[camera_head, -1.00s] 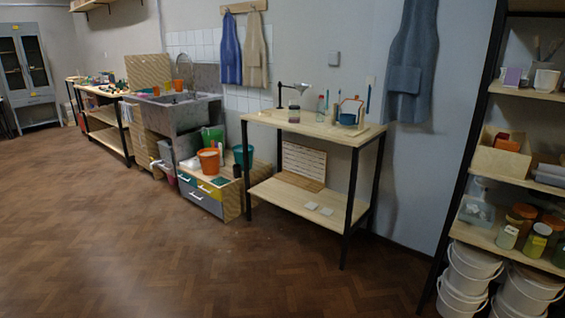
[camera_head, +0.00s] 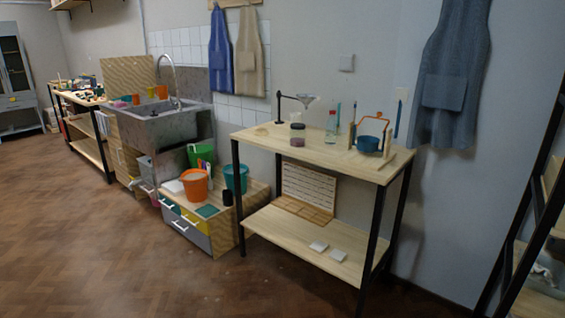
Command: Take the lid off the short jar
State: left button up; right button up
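A short jar (camera_head: 297,139) with dark pinkish contents stands upright on the top of a wooden table (camera_head: 262,137) with black legs. The jar stands below and beside a lamp-like stand with a funnel-shaped head (camera_head: 308,99). Neither of my grippers is in view.
On the same table are a clear bottle (camera_head: 331,124), a blue pot (camera_head: 368,144) in an orange frame, and upright sticks. Drawers (camera_head: 197,232) with an orange bucket (camera_head: 195,184) stand to the left. A dark shelf rack (camera_head: 524,215) is at right. The floor in front is clear.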

aim_at(298, 138)
jog(key=i, duration=1.4)
